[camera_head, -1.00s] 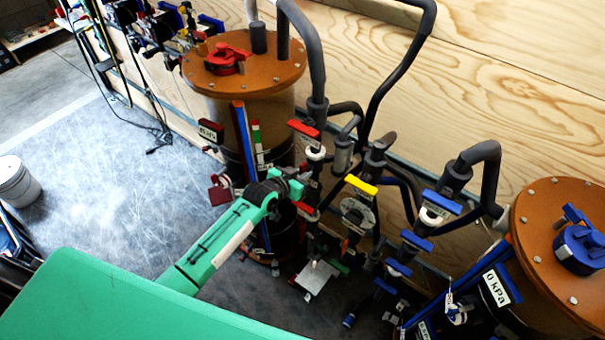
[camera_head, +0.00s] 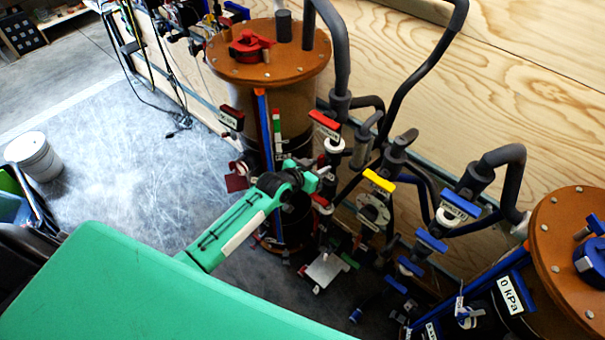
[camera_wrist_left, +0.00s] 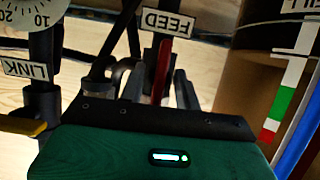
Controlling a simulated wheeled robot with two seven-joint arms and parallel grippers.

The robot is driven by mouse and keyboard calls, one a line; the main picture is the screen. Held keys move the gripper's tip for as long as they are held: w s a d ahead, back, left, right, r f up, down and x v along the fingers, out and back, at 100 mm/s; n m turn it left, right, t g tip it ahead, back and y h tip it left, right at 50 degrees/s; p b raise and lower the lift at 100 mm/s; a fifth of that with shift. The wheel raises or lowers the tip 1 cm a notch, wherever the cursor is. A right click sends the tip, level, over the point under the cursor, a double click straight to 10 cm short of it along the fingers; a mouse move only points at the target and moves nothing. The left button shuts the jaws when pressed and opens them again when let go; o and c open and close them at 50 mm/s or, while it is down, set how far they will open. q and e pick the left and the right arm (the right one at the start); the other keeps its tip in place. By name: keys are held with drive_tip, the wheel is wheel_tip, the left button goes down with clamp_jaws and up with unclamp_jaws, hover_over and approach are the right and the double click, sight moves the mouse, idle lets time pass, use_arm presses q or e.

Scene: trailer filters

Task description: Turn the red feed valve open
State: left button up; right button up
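The gripper partly hides the valve there. My right gripper is not in view.
Another red handle (camera_head: 325,124) stands above the gripper, a yellow handle (camera_head: 379,181) to its right, and blue handles (camera_head: 431,240) farther right. The orange-topped left tank (camera_head: 290,68) is behind. A LINK label (camera_wrist_left: 26,69) and gauge (camera_wrist_left: 30,14) are close by.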

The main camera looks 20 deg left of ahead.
use_arm(q)
drive_tip(key=b+v, duration=0.3)
drive_tip(key=v, duration=1)
drive_tip(key=shift+f, duration=0.1)
drive_tip(key=s+a+f+n+g+y+b, duration=0.15)
drive_tip(key=s+f, duration=0.25)
drive_tip(key=f, duration=0.8)
drive_tip(key=s+a+f+g+y+p, duration=0.15)
drive_tip(key=s+f, duration=0.25)
drive_tip(key=f, duration=0.8)
drive_tip(key=s+a+f+n+g+y+b, duration=0.1)
drive_tip(key=s+a+f+g+b, duration=0.15)
drive_tip(key=f, duration=0.95)
drive_tip(key=s+d+f+g, duration=0.1)
drive_tip(key=s+f+g, duration=0.1)
drive_tip(key=s+f, duration=0.5)
drive_tip(key=s+d+f+g, duration=0.1)
drive_tip(key=s+f, duration=0.6)
drive_tip(key=s, duration=0.9)
drive_tip(key=s+d+f+m+g, duration=0.1)
drive_tip(key=s+f+g, duration=0.2)
drive_tip(key=s+f, duration=0.4)
drive_tip(key=s, duration=0.5)
drive_tip(key=shift+s+f+y, duration=0.3)
drive_tip(key=shift+s+f, duration=0.05)
